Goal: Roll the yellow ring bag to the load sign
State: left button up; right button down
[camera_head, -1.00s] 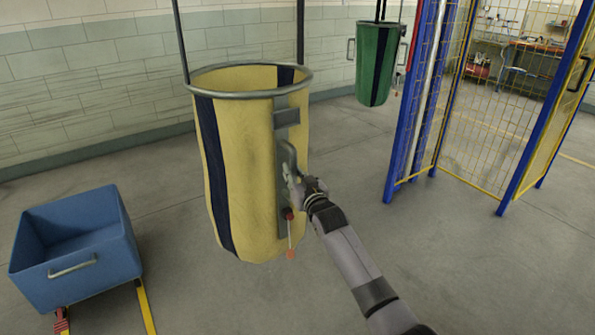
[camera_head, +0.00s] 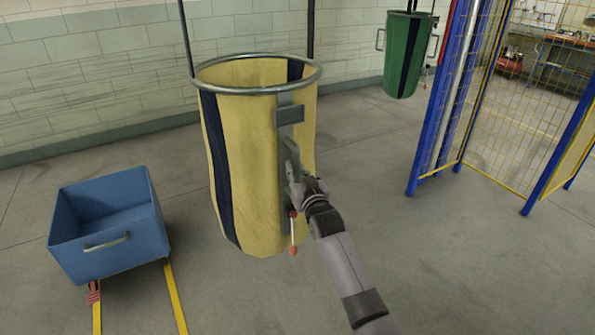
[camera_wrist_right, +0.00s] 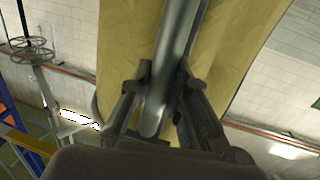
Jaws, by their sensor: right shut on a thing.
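The yellow ring bag (camera_head: 235,150) hangs open-topped from dark straps, with a grey metal ring at its rim and dark vertical stripes. A grey plate with a handle runs down its right side. My right gripper (camera_head: 302,185) is shut on that handle, and the wrist view shows the fingers (camera_wrist_right: 160,95) on both sides of the metal bar (camera_wrist_right: 172,60). The yellow fabric (camera_wrist_right: 125,45) fills the space behind the bar. A red-ended pull cord (camera_head: 293,235) hangs just below the gripper. My left gripper is not in view. I cannot make out a load sign.
A green bag (camera_head: 405,55) hangs at the back right. A blue-framed yellow mesh enclosure (camera_head: 510,110) stands at the right. The floor between is clear.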

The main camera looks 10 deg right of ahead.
jog(key=c, duration=1.5)
grip_release()
jog(key=s, duration=0.4)
jog(key=s+d, duration=0.1)
jog(key=s, duration=0.7)
jog(key=shift+d, duration=0.4)
